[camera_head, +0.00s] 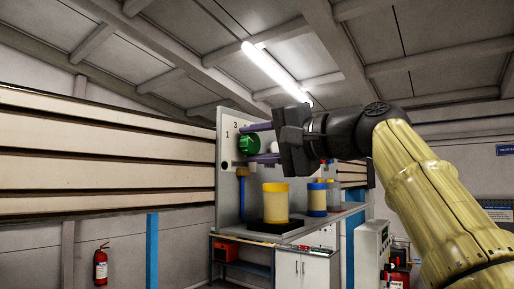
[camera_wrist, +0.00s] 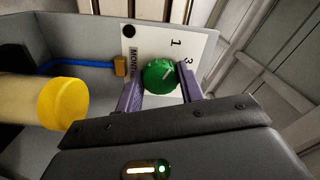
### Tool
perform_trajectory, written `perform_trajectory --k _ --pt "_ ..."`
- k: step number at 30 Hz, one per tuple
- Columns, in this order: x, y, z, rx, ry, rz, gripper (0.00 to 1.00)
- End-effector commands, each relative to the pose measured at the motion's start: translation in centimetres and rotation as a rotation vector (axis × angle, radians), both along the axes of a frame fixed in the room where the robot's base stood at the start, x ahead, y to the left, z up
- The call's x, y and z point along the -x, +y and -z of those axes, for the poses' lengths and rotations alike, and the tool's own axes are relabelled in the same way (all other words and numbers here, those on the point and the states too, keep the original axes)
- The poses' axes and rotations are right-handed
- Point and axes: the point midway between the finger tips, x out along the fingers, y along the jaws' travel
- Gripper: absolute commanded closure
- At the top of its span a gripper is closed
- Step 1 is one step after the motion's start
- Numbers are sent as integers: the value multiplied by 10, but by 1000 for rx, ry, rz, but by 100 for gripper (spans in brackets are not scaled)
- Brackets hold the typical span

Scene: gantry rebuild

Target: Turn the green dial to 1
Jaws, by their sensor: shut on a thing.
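The green dial (camera_head: 248,145) is on an upright pale panel in the head view. In the wrist view the dial (camera_wrist: 158,78) sits between the two purple fingers of my gripper (camera_wrist: 160,85), which are shut on its sides. In the head view my gripper (camera_head: 254,143) comes from the right, one finger above and one below the dial. The printed 1 (camera_wrist: 175,42) and 3 (camera_wrist: 188,61) show beside the dial. The pale mark on the dial points up and right in the wrist view, roughly between 1 and 3; its exact aim is unclear.
A yellow canister (camera_head: 275,203) stands on a black base below the dial; its yellow lid shows in the wrist view (camera_wrist: 62,104). A blue-and-yellow canister (camera_head: 317,198) stands behind it. A blue pipe (camera_wrist: 75,65) runs along the panel. A fire extinguisher (camera_head: 101,265) hangs at left.

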Motion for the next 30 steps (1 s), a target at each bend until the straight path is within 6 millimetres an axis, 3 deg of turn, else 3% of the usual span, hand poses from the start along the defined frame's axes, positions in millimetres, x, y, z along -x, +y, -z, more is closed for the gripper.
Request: perform_trajectory --k 18,19,22,30 --pt "-1 0 3 43 -45 -1 85" --pt "-1 0 3 44 -45 -2 60" --pt "-1 0 2 43 -45 -1 41" --pt "0 0 1 41 -47 0 41"
